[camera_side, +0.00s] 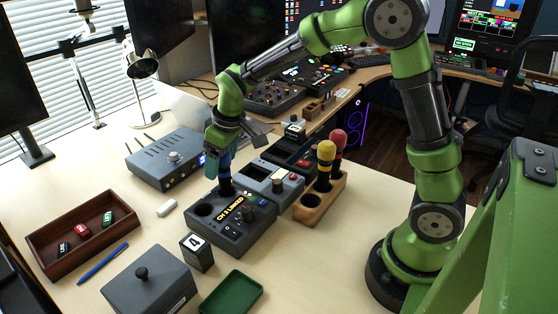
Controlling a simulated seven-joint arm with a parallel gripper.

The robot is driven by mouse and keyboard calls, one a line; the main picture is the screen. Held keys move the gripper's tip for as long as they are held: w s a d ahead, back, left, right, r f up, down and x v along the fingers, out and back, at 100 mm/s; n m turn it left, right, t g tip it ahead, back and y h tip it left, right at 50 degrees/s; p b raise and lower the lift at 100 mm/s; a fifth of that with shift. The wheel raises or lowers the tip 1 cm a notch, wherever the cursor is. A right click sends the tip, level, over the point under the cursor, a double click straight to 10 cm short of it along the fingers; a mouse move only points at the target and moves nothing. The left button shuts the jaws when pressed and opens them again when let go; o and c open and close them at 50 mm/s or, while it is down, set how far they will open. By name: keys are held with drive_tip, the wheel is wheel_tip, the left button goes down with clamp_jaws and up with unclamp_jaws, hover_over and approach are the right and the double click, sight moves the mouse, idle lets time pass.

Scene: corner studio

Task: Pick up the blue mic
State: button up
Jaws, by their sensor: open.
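A yellow-headed mic (326,152) and a red-headed mic (338,139) stand in a wooden holder (309,211) to the right.
A grey box with a knob (165,163) stands behind left. A wooden tray (60,260) with small cars, a blue pen (102,263), a number block (197,253), a grey joystick box (150,295) and a green tray (231,297) lie in front. Table is clear at front right.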

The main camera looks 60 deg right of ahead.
drive_tip(key=shift+w+f, duration=0.15)
drive_tip(key=shift+f, duration=0.35)
